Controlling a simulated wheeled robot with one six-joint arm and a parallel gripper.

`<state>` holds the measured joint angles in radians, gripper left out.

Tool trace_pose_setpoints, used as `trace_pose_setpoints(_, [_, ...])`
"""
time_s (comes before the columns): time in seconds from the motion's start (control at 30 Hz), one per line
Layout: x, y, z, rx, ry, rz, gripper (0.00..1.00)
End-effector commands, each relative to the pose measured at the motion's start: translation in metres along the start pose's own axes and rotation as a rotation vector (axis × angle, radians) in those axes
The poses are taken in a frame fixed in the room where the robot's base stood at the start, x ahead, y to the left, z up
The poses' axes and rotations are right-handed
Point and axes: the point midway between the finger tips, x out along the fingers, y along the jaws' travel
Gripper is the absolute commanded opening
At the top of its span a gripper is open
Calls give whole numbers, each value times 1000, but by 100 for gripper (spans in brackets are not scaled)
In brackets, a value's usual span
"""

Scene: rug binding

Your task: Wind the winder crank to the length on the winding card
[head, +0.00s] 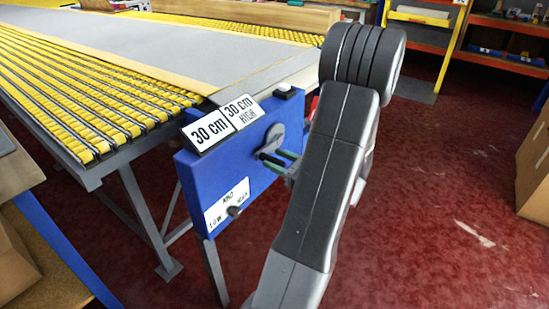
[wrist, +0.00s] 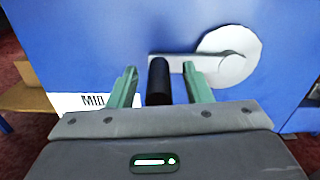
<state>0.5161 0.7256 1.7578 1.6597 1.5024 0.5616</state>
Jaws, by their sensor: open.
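The winder is a blue upright panel (head: 222,178) at the table's end. Its crank has a grey disc (head: 274,136), also in the wrist view (wrist: 228,54), a grey arm (wrist: 182,62) and a black handle (wrist: 158,82). In the wrist view the arm points left from the disc. My gripper (head: 279,163) is open, with its green fingers on either side of the handle and gaps showing between. On top, one white plate (head: 209,132) reads "30 cm"; the card beside it (head: 242,113) reads "30 cm HIGH".
A LOW/MID/HIGH label (head: 226,204) with a grey knob (head: 234,211) is low on the panel; the knob's setting is unclear. A black button (head: 284,90) sits on top. Red floor is open at right, beside cardboard boxes (head: 535,160).

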Motion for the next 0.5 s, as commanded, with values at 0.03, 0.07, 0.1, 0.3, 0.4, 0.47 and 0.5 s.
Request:
trace_pose_setpoints(0.03, [-8, -1, 2, 1, 0, -5, 45])
trace_pose_setpoints(0.07, [-14, -1, 2, 1, -1, -5, 45])
trace_pose_setpoints(0.1, [-22, -1, 2, 1, 0, -5, 45])
trace_pose_setpoints(0.3, [-64, -1, 2, 2, -2, -6, 45])
trace_pose_setpoints(0.4, [-84, -1, 2, 1, -2, -5, 45])
trace_pose_setpoints(0.47, [-94, -1, 2, 1, -2, -6, 45])
trace_pose_setpoints(0.5, [-100, -1, 2, 1, -2, -4, 45])
